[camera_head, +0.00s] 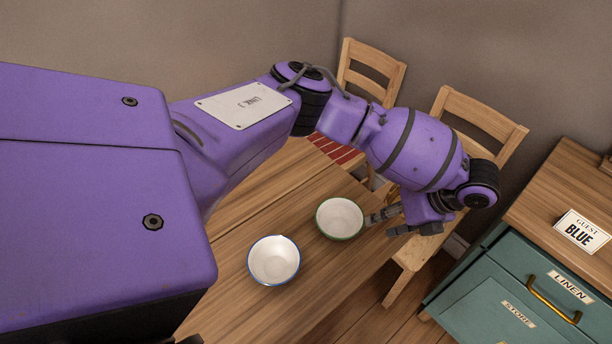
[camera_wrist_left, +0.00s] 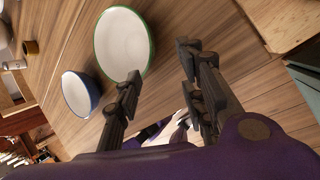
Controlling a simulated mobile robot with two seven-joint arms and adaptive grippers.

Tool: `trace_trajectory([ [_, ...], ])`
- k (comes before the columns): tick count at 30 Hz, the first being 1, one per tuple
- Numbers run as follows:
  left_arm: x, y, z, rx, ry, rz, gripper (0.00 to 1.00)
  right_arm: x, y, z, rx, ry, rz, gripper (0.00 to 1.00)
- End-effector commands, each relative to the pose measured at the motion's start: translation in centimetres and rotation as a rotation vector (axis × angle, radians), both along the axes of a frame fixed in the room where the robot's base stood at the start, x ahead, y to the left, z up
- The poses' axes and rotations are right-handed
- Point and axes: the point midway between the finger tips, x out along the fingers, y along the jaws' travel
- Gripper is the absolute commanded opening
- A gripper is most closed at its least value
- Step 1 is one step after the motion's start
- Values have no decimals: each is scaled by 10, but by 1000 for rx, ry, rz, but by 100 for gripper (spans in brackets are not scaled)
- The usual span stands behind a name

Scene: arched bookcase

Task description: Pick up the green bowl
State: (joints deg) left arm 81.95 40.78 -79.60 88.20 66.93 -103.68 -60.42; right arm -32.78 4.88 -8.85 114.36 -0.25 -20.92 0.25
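The green bowl (camera_head: 340,219) is white inside with a green rim and stands upright on the wooden table. It also shows at the top of the left wrist view (camera_wrist_left: 122,42). My left gripper (camera_head: 385,222) is just right of the bowl in the head view, near the table's edge. In the left wrist view its fingers (camera_wrist_left: 159,66) are spread with nothing between them. One finger overlaps the bowl's near rim there; I cannot tell whether it touches.
A blue-rimmed white bowl (camera_head: 273,261) stands close by, at the lower left of the green bowl. Two wooden chairs (camera_head: 372,68) (camera_head: 478,122) stand beyond the table. A teal cabinet (camera_head: 487,302) with a wooden top and a "GUEST BLUE" sign (camera_head: 581,232) is at the right.

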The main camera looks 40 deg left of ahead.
Motion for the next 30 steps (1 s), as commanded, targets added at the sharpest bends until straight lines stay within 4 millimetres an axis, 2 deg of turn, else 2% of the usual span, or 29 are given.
trace_trajectory([
  [2, 9, 10, 14, 37, 6, -9, 37, 2, 1, 1, 2, -5, 1, 40],
  [5, 12, 18, 19, 59, 12, -14, 37, 4, 5, 1, 9, -9, -4, 40],
  [14, 4, 36, -9, 61, 18, -12, 37, 4, 2, 1, 4, -7, -4, 40],
  [21, -4, 53, -39, 61, 17, -11, 37, 1, 2, -1, 4, -1, -3, 40],
  [30, -5, 56, -45, 60, 18, -12, 37, -5, 2, -3, 4, 9, -6, 40],
])
